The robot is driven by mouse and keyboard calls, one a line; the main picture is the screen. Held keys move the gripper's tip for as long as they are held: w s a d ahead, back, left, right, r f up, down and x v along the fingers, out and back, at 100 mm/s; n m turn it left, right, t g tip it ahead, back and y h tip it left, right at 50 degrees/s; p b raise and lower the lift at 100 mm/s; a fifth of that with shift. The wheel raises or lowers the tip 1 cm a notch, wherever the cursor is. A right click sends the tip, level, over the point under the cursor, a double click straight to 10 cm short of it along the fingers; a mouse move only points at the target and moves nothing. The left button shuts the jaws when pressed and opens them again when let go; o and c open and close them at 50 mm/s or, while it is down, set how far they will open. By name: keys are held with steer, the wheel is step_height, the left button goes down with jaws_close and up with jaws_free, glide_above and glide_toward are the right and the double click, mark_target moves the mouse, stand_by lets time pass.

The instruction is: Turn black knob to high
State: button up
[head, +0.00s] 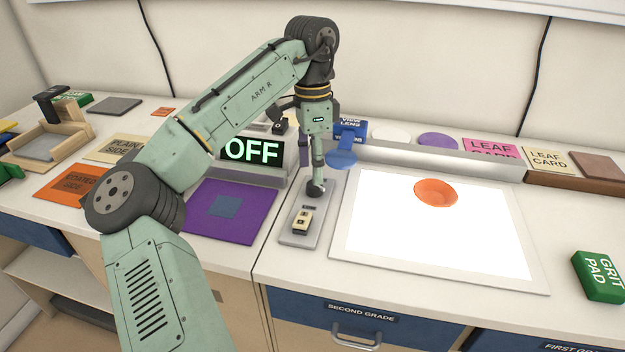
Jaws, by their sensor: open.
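A black knob (316,190) appears at the upper part of a narrow grey plate (296,238) left of the bright panel. A small "LOW" label sits just below it on the plate. My gripper (317,180) comes straight down from above, its fingers at the knob. It is open. The fingers overlap the knob, so I cannot tell whether they touch it, and the knob's pointer direction is hidden. A cream switch (301,221) is on the same plate, nearer the front.
A lit white panel (400,243) with an orange dish (436,192) lies right of the plate. A purple sheet (213,231) lies left. Behind are a blue lens stand (351,131) and a grey bar (440,160). A green grit pad (598,276) is far right.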

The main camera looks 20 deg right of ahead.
mark_target(315, 188)
steer(key=shift+s+f, duration=0.2)
steer(key=shift+f, duration=1.85)
steer(key=shift+c, duration=0.2)
steer(key=c, duration=1.1)
